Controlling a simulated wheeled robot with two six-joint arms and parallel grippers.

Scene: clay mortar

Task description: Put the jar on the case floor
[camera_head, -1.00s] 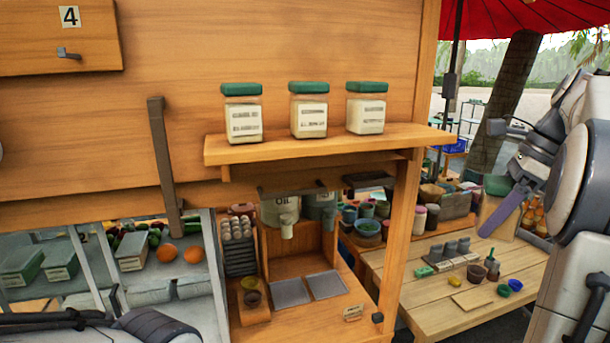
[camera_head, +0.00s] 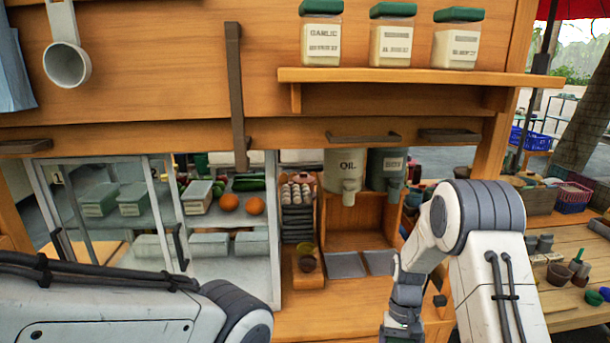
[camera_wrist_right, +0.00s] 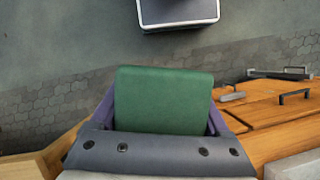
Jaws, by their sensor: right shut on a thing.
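The jar (camera_wrist_right: 163,92) shows its green lid in the right wrist view, between the purple fingers of my right gripper (camera_wrist_right: 160,122). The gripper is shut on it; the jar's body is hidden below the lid. In the head view my right wrist points down at the bottom edge, and its gripper and the jar are out of sight. The case (camera_head: 272,225) is a metal-framed display case at left centre. Its upper shelf holds green-and-white containers and produce, and clear containers stand on its floor (camera_head: 262,286). My left arm covers the lower left; its gripper is out of view.
Three green-lidded jars (camera_head: 390,40) stand on a wooden wall shelf (camera_head: 400,78). Right of the case are an egg rack (camera_head: 297,205), an oil dispenser (camera_head: 346,172) and grey trays (camera_head: 345,264). A wooden table (camera_head: 575,310) with pots stands at the right.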

